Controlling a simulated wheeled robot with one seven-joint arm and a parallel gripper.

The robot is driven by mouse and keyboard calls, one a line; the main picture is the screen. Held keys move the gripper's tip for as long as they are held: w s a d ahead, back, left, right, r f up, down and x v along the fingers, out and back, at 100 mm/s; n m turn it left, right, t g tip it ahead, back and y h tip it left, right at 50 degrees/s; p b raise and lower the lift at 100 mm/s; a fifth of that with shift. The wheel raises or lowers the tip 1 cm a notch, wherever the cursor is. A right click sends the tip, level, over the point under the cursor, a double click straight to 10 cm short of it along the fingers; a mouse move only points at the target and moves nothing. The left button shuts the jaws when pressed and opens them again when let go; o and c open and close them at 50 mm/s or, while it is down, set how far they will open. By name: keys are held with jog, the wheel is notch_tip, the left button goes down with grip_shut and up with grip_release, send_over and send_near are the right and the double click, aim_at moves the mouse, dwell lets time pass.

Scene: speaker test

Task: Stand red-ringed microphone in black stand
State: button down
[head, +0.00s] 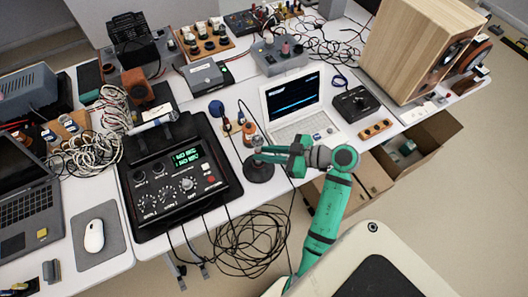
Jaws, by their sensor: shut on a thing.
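My gripper (258,153), on a green arm, is shut on a small grey-headed microphone (257,141), upright as far as I can see. It is directly above the round black stand (258,174) at the right of the mixer-like unit. The fingers hide the lower part of the microphone, and I cannot make out its red ring. I cannot tell whether its lower end is inside the stand or just above it. A second, blue-headed microphone (216,108) stands behind and to the left.
A black instrument (168,165) with a green display sits left of the stand. A small white laptop (292,100) is behind and to the right. An orange-banded item (249,130) stands close behind the gripper. Black cables (250,240) hang off the table's front edge.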

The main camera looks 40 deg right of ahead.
jog(key=shift+f, duration=0.4)
dwell(0.3)
jog(key=c, duration=1.6)
grip_release()
jog(key=v, duration=1)
jog(key=shift+s+d+r, duration=0.15)
jog(key=shift+s+d, duration=0.05)
jog(key=shift+s, duration=0.05)
